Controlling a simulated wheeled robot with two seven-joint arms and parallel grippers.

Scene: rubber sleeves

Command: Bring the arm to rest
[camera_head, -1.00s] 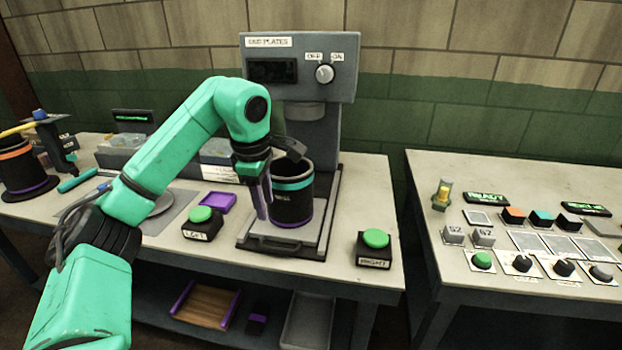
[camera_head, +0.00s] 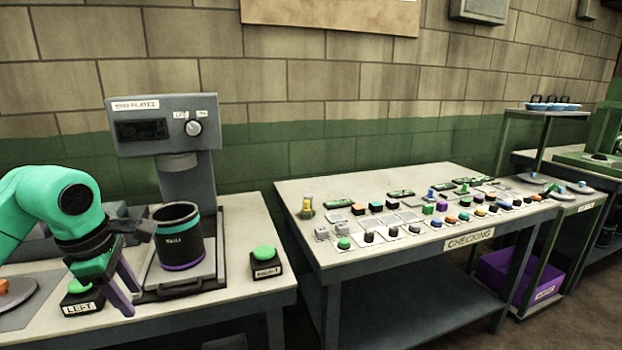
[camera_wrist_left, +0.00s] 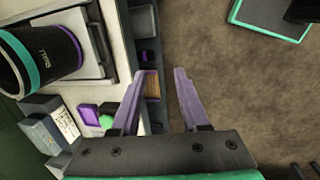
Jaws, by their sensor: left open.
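My left gripper (camera_head: 119,288) is open and empty, with its purple fingers pointing down beside the left front edge of the press. Its two fingers stand apart in the left wrist view (camera_wrist_left: 158,76). A black rubber sleeve (camera_head: 180,248) with a purple lower band stands upright on the base of the press (camera_head: 165,130). The sleeve also shows at the left of the wrist view (camera_wrist_left: 62,48), apart from the fingers. My left arm comes in from the left edge. My right gripper is not in view.
Green buttons marked left (camera_head: 80,287) and right (camera_head: 265,257) flank the press. A checking table (camera_head: 400,262) with many small knobs and blocks stands to the right, past a gap. Floor lies open at the front right.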

